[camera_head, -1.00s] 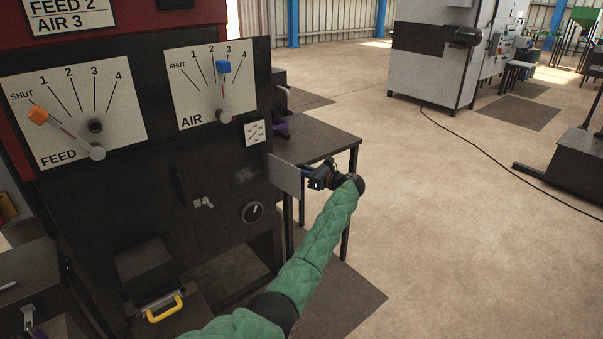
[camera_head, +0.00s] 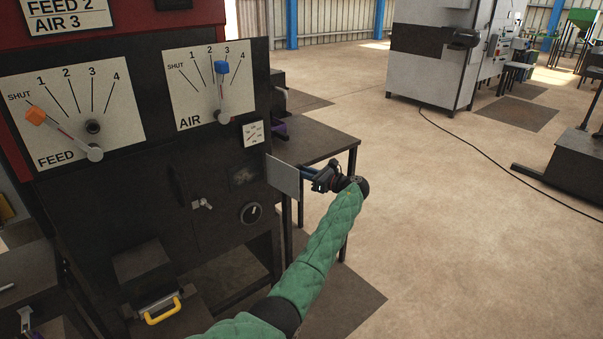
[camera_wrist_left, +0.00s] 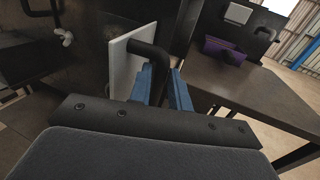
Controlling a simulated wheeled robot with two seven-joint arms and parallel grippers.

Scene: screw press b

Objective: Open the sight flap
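The sight flap (camera_head: 284,178) is a light grey plate that stands out from the dark front panel, swung away from it. A small dark window (camera_head: 243,177) shows on the panel just left of it. In the left wrist view the flap (camera_wrist_left: 124,72) carries a bent black handle (camera_wrist_left: 150,50). My left gripper (camera_head: 308,172) is on the right of the flap. Its blue fingers (camera_wrist_left: 163,85) lie on either side of the handle and look parted around it; contact is hard to judge. My right gripper is in neither view.
The panel has a FEED lever (camera_head: 65,134), an AIR lever (camera_head: 221,92), a round knob (camera_head: 251,213) and a wing-nut latch (camera_head: 203,204). A dark table (camera_head: 318,143) stands close behind the flap. The floor (camera_head: 450,230) on the right is open.

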